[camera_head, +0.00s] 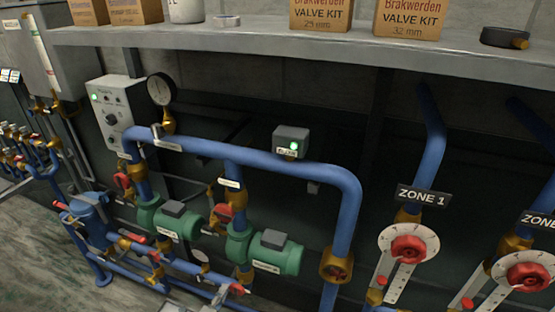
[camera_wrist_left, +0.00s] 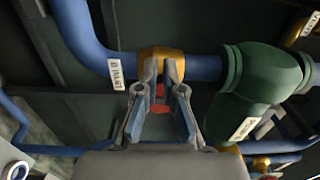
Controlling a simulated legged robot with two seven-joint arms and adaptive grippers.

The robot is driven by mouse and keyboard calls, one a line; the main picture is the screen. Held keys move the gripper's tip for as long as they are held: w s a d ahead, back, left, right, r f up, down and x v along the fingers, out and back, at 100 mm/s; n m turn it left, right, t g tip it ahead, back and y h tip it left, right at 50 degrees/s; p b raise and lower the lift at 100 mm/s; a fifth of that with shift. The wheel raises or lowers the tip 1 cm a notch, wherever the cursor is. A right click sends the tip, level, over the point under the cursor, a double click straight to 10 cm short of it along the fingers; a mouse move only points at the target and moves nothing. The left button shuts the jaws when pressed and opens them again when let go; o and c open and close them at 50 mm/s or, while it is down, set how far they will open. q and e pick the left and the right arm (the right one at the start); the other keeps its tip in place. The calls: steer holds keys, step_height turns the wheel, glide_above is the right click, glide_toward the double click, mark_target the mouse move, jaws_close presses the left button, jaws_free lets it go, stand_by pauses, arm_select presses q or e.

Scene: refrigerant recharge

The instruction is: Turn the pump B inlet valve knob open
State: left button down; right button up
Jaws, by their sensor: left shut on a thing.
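In the left wrist view, a brass valve (camera_wrist_left: 148,53) sits on a blue pipe beside a green pump (camera_wrist_left: 265,75). My left gripper (camera_wrist_left: 163,72) is shut on the valve's red knob (camera_wrist_left: 160,92), which shows between its fingers. In the head view, my left gripper (camera_head: 224,293) is low in the picture, at a red handle (camera_head: 238,289) below the right-hand green pump (camera_head: 270,256). The valve body there is mostly hidden. The label on the pipe is too small to read surely. My right gripper is not in view.
Another green pump (camera_head: 168,221) stands to the left. Blue pipes (camera_head: 260,160) run above and around the pumps. A pressure gauge (camera_head: 161,89) and a control box (camera_head: 112,108) are behind. Red zone knobs (camera_head: 408,248) are at right, under a grey shelf (camera_head: 270,38).

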arm_select(q)
steer(key=shift+s+d+f+h, duration=0.2)
steer(key=shift+d+f+h, duration=0.1)
steer(key=shift+d, duration=0.15)
steer(key=shift+w+a, duration=0.1)
steer(key=shift+a, duration=0.2)
steer(key=v, duration=0.6)
steer(key=shift+w+a+r+p, duration=0.15)
steer(key=shift+a+r+p, duration=0.1)
steer(key=shift+a+p, duration=0.05)
